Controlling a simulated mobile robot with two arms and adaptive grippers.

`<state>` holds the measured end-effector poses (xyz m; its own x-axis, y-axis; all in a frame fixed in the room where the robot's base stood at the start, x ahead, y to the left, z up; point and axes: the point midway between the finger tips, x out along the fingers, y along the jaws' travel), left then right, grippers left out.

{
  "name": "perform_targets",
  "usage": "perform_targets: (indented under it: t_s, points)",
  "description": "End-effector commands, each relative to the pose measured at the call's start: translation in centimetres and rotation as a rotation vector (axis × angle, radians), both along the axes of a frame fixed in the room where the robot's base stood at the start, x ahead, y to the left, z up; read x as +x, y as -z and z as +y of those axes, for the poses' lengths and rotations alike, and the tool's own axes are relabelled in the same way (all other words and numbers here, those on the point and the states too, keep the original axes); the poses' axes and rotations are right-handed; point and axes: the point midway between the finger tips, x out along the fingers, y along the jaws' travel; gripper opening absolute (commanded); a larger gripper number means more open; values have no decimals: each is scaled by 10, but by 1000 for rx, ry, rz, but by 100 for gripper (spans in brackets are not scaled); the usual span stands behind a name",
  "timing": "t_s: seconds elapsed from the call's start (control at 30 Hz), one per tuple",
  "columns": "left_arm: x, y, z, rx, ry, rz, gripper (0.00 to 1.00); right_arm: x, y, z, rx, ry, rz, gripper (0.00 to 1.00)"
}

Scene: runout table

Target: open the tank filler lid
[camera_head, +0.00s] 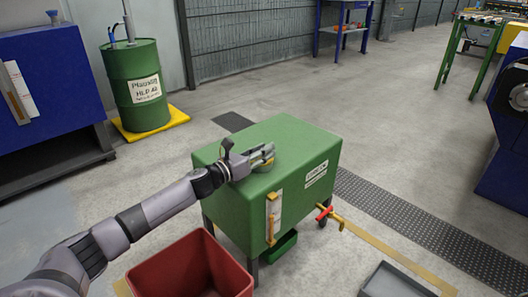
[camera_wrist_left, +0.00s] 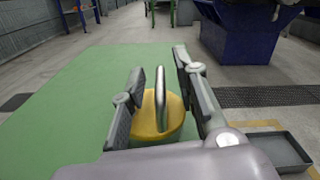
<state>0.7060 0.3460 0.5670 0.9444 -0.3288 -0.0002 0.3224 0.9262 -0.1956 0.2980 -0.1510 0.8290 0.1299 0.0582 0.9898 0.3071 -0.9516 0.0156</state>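The green tank (camera_head: 297,133) stands on legs in the middle of the head view. Its top also fills much of the left wrist view (camera_wrist_left: 75,110). The yellow round filler lid (camera_wrist_left: 150,125) sits on the tank top, with an upright metal loop handle (camera_wrist_left: 161,88). In the head view the lid is mostly hidden by my left gripper (camera_head: 268,154). In the left wrist view my left gripper (camera_wrist_left: 164,85) is open, with one finger on each side of the handle and gaps showing. My right gripper is in neither view.
A red bin (camera_head: 190,272) stands in front of the tank at the left. A grey tray (camera_head: 395,283) lies on the floor at the lower right. A valve with a red handle (camera_head: 324,213) sticks out beside the tank. A green drum (camera_head: 135,88) stands at the back left.

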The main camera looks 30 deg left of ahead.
Motion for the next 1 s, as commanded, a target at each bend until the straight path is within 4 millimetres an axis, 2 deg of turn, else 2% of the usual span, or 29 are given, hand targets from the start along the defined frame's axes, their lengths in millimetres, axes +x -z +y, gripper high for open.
perform_targets:
  t_s: [0.13,0.43,0.83,1.0]
  points:
    - [6,0,-2,1,-1,0,28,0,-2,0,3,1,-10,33]
    - [7,0,-3,1,0,0,28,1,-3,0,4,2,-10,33]
    - [7,0,-3,1,1,-1,1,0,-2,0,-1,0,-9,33]
    - [7,0,-3,0,1,0,0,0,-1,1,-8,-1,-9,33]
